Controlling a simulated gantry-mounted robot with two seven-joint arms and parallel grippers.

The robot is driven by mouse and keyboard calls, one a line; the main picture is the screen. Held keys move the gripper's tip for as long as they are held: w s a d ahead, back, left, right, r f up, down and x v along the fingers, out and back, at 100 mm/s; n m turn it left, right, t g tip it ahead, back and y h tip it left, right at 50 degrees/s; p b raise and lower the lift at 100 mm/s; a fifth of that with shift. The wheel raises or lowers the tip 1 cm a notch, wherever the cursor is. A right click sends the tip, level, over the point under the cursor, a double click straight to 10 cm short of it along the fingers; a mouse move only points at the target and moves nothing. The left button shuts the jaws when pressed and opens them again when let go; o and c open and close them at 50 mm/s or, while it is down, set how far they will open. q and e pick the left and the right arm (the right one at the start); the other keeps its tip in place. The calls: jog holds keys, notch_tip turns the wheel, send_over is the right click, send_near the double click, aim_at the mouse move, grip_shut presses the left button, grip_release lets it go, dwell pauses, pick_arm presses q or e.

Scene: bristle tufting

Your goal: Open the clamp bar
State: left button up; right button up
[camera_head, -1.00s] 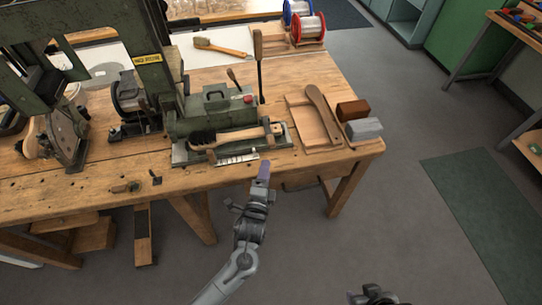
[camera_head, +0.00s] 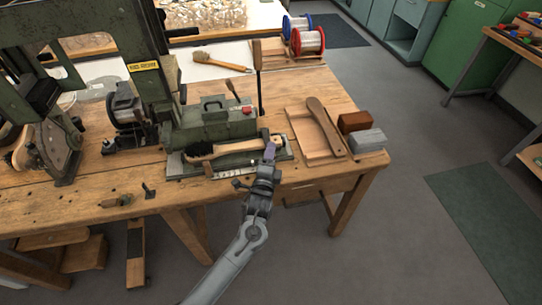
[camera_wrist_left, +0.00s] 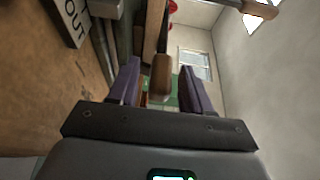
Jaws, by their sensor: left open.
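A green clamping fixture (camera_head: 215,122) stands on the bench. A wooden-handled brush with dark bristles (camera_head: 198,150) lies along its front, over a metal base plate. I cannot clearly tell the clamp bar from the brush and fixture at this size. My left gripper (camera_head: 270,150) is at the right end of the brush, over the fixture's front edge. In the left wrist view its purple fingers (camera_wrist_left: 160,88) are apart, with a rounded wooden end (camera_wrist_left: 161,76) showing between them. Contact is not visible. My right gripper is out of view.
A wooden tray (camera_head: 312,135) with a paddle-shaped piece, a brown block (camera_head: 354,122) and a grey block (camera_head: 367,140) lie to the right. A large green machine frame (camera_head: 150,85) stands on the left.

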pick_arm(q)
jog(key=shift+w, duration=0.3)
grip_shut()
dwell(0.3)
